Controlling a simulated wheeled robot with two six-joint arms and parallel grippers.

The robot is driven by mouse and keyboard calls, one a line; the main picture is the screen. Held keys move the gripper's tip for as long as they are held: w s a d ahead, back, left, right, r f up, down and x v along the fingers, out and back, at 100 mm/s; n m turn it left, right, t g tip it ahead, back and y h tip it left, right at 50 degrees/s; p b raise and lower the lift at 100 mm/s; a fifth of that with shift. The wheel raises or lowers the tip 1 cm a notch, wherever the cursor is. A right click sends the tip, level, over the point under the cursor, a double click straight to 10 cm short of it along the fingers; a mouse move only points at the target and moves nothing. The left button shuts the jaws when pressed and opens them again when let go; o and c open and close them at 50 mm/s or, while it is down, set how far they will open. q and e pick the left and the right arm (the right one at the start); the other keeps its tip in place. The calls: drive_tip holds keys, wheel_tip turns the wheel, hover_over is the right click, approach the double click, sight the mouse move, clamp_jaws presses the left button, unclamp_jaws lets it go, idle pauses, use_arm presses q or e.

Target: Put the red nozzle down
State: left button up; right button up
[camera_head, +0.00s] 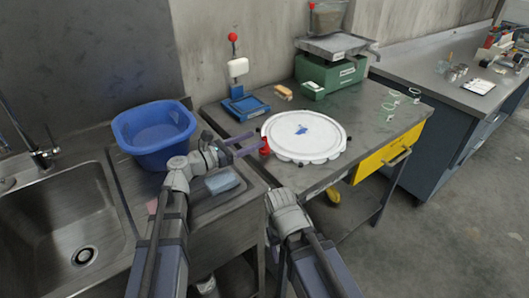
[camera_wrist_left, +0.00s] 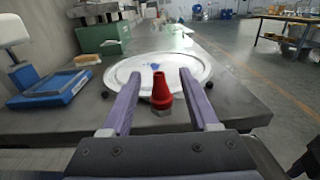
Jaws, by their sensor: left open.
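The red nozzle (camera_head: 265,146) is upright near the left edge of the grey workbench, just left of a round white lid-like disc (camera_head: 302,152). In the left wrist view the red nozzle (camera_wrist_left: 161,94) has a grey nut-like base, which appears to rest on the bench top. My left gripper (camera_head: 248,144) is open, with its purple fingers reaching in from the left. In the left wrist view the fingers of the left gripper (camera_wrist_left: 160,88) are on either side of the nozzle, with gaps visible. My right arm shows, but its gripper fingers do not.
A blue-based stand (camera_head: 243,105) and a green scale (camera_head: 330,78) are at the back of the bench (camera_head: 375,122). A blue basin (camera_head: 154,134) and a sink (camera_head: 66,215) are at left. A yellow drawer (camera_head: 385,157) is below the bench top.

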use_arm(q)
drive_tip(key=shift+f+b+x, duration=0.15)
drive_tip(key=shift+f+x, duration=0.1)
drive_tip(key=shift+x, duration=1.15)
drive_tip(key=shift+f+b+x, duration=0.15)
drive_tip(key=shift+f+x, duration=0.1)
drive_tip(key=shift+x, duration=1.15)
drive_tip(key=shift+f+b+x, duration=0.15)
drive_tip(key=shift+f+x, duration=0.15)
drive_tip(key=shift+x, duration=1.1)
drive_tip(key=shift+w+a, duration=0.1)
clamp_jaws()
